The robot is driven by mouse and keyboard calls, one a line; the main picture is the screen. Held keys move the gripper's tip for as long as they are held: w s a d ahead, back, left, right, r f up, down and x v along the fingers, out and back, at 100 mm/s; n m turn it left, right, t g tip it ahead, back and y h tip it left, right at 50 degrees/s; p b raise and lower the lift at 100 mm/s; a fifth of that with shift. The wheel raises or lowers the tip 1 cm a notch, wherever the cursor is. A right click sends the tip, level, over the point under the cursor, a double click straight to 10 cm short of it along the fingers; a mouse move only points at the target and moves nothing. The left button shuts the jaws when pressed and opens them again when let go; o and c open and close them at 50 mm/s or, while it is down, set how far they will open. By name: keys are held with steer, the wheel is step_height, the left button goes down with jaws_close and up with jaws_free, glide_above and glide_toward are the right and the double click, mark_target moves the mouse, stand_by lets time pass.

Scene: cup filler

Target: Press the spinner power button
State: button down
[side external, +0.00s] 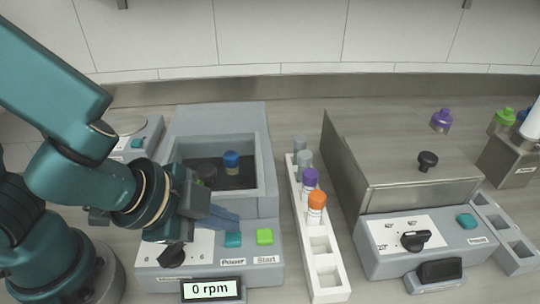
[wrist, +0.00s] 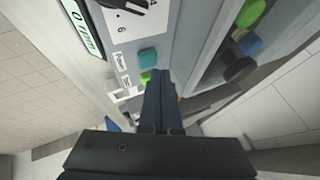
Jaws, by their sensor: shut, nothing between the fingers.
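The spinner (side external: 175,281) stands left of centre, with its display (side external: 210,289) reading 0 rpm. Its teal power button (side external: 232,240) is on the front panel, left of the green start button (side external: 264,236). Both show in the wrist view, the power button (wrist: 148,56) beside the start button (wrist: 145,77). My gripper (side external: 236,220) is shut and empty, its fingertips close behind and above the power button in the side view. In the wrist view the fingertips (wrist: 160,74) lie near the start button and partly cover it. I cannot tell whether they touch anything.
A black knob (side external: 171,256) sits on the panel left of the buttons. The spinner's open well holds a blue-capped vial (side external: 231,160). A white rack (side external: 331,284) with capped vials stands right of the spinner. Farther right is a lidded machine (side external: 425,239).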

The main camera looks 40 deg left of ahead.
mark_target(228, 238)
steer(key=shift+f, duration=0.45)
steer(key=shift+f, duration=0.2)
stand_by(0.4)
steer(key=shift+r, duration=0.65)
step_height(228, 238, up, 6)
stand_by(0.6)
stand_by(0.6)
